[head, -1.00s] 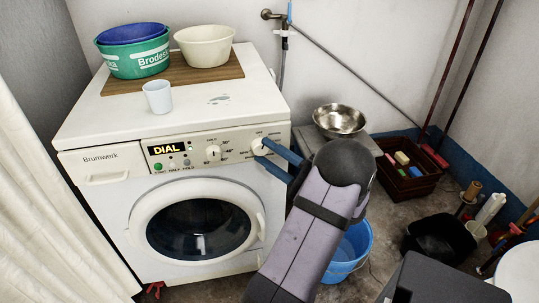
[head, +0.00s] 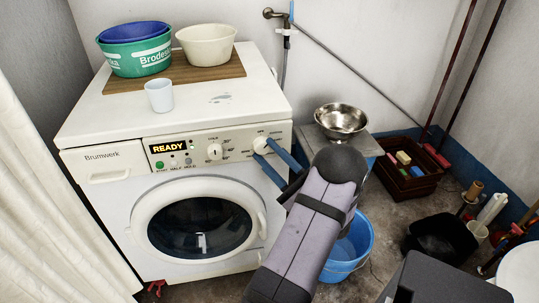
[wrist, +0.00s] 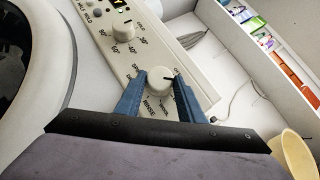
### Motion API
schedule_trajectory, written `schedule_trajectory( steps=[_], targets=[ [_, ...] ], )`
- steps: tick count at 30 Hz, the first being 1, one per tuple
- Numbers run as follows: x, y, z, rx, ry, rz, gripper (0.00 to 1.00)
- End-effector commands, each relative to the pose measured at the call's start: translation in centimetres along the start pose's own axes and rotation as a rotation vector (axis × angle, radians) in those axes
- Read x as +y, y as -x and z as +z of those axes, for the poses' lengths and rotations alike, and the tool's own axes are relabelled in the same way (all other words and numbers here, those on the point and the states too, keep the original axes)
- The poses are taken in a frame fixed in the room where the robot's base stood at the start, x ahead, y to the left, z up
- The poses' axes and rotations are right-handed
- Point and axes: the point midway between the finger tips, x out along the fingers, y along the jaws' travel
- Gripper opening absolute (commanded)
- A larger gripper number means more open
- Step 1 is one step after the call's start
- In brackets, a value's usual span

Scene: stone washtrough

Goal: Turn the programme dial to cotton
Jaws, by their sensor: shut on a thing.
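The programme dial (head: 259,146) is a round cream knob at the right end of the washing machine's (head: 189,165) control panel. It also shows in the wrist view (wrist: 159,101), between the two blue fingers of my gripper (wrist: 160,82). My gripper (head: 264,147) is shut on the dial, one finger on each side. The display (head: 169,146) reads READY.
A second dial (head: 214,151) with temperature marks sits left of the programme dial. A white cup (head: 159,95), basins (head: 138,52) and a cream bowl (head: 206,43) stand on the machine. A metal bowl (head: 341,121) and a blue bucket (head: 350,248) are at the right.

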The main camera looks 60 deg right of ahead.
Motion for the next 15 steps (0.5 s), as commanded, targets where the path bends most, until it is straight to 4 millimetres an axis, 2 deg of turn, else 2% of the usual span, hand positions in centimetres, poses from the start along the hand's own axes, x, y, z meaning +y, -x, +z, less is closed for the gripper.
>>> schedule_trajectory(
  steps=[1, 2, 4, 15],
  targets=[
    [0.03, 0.04, -0.03, 0.002, -0.002, 0.001, 0.13],
    [0.03, 0.03, -0.03, 0.002, -0.002, 0.001, 0.37],
    [0.03, 0.03, -0.03, 0.002, -0.001, 0.001, 0.54],
    [0.0, 0.19, -0.03, 0.001, 0.0, 0.001, 0.54]
  ],
)
